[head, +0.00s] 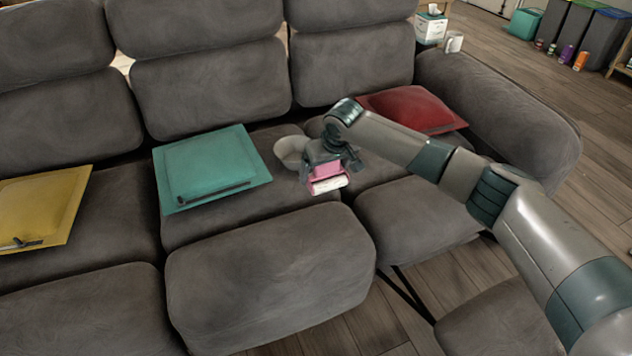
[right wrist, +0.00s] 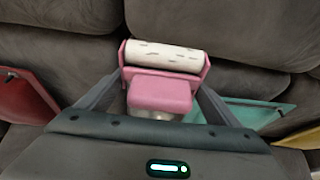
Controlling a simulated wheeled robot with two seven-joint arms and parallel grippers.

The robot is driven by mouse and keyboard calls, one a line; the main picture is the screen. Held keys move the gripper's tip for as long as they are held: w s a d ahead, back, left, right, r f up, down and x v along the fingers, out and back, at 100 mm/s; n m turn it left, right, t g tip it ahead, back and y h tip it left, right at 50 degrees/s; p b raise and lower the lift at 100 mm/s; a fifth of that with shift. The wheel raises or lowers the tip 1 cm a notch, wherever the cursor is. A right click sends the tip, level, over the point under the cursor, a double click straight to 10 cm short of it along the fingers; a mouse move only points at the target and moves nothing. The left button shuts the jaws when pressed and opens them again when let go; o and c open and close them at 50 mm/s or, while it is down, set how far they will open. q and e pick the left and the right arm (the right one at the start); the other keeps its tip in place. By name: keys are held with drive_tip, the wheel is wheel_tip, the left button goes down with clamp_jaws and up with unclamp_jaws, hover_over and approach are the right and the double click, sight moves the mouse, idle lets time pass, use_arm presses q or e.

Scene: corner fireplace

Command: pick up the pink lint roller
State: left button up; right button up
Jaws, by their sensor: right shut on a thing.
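The pink lint roller (head: 325,171) has a pink body and a white roll. It is at the front edge of the middle sofa seat in the head view. In the right wrist view the lint roller (right wrist: 160,92) lies between the two fingers, its white roll farthest from the palm. My right gripper (head: 328,168) is shut on its pink part, which also shows in the right wrist view (right wrist: 155,100). I cannot tell whether the roller touches the seat. My left gripper is not in view.
A teal cushion (head: 210,165), a yellow cushion (head: 45,205) and a red cushion (head: 415,108) lie on the grey sofa (head: 270,270). A tissue box (head: 431,27) and a mug (head: 453,42) are behind the sofa arm.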

drive_tip(key=shift+w+d+r, duration=0.15)
idle(0.3)
drive_tip(key=o, duration=0.4)
drive_tip(key=shift+c, duration=1.1)
drive_tip(key=shift+s+d+r, duration=0.1)
drive_tip(key=shift+s+r, duration=0.1)
drive_tip(key=shift+r, duration=0.1)
drive_tip(key=s+d+r+m, duration=0.1)
drive_tip(key=s+d+r, duration=0.3)
drive_tip(key=s, duration=0.3)
drive_tip(key=s+d+r+m+h, duration=0.1)
drive_tip(key=s+d+r, duration=0.3)
drive_tip(key=s, duration=0.4)
drive_tip(key=s+d+r+m, duration=0.2)
drive_tip(key=s+d+r, duration=0.2)
drive_tip(key=s, duration=0.3)
drive_tip(key=shift+s+d+r+h, duration=0.3)
drive_tip(key=shift+s+r, duration=0.1)
drive_tip(key=shift+r, duration=0.1)
